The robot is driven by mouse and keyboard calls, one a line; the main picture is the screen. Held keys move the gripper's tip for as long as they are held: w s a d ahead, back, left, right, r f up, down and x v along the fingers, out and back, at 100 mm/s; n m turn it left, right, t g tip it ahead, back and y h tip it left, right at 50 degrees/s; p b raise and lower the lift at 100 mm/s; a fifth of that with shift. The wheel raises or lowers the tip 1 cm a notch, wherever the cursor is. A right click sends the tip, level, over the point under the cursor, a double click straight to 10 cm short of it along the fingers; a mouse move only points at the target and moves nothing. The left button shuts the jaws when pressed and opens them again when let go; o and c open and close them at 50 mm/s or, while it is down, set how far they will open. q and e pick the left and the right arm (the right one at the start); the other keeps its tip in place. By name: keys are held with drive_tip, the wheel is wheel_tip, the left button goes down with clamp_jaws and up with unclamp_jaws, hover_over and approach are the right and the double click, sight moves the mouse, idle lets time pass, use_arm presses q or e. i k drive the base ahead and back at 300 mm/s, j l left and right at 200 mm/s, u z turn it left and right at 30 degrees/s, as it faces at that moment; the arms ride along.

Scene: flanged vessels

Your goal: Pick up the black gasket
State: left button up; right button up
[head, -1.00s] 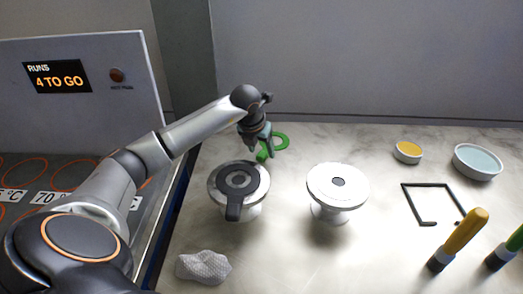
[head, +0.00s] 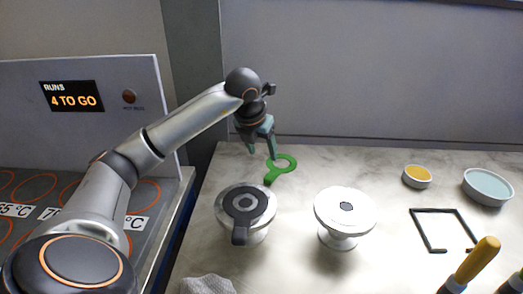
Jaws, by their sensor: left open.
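The black gasket (head: 240,233), a ring with a tab pointing toward the front, lies on the top flange of the left metal vessel (head: 269,202). A green gasket (head: 284,163) of similar ring-and-tab shape is on the table behind it. My left gripper (head: 262,153) is open and points down, just left of the green gasket and above and behind the black one. Nothing shows between its fingers. My right gripper is not in view.
A second flanged vessel (head: 332,213) with a small central hole stands to the right. Farther right are a yellow-filled dish (head: 417,177), a pale blue bowl (head: 488,187), a black frame (head: 413,226) and a yellow-handled tool (head: 477,260). A grey cloth (head: 207,285) lies at front left.

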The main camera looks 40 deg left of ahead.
sight(243, 220)
drive_tip(key=u, duration=1.5)
